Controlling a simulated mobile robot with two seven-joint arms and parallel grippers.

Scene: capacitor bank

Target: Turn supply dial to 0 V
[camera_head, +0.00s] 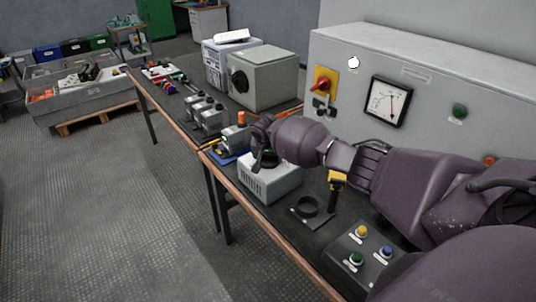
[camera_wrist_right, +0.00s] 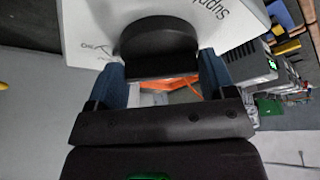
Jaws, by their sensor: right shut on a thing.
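The supply unit (camera_head: 272,185) is a light grey box on the bench, in the middle of the head view. Its black round dial (camera_wrist_right: 158,40) shows large at the top of the right wrist view, on the box's pale face beside part of the printed word "Supply". My right gripper (camera_head: 263,152) is over the top of the box. In the right wrist view, the blue-padded fingers of my right gripper (camera_wrist_right: 160,75) are shut on the dial, one at each side. The dial's pointer and most of its scale are hidden. My left gripper is not in view.
A grey cabinet (camera_head: 430,60) with a red switch (camera_head: 322,86) and a gauge (camera_head: 388,101) stands behind my right arm.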

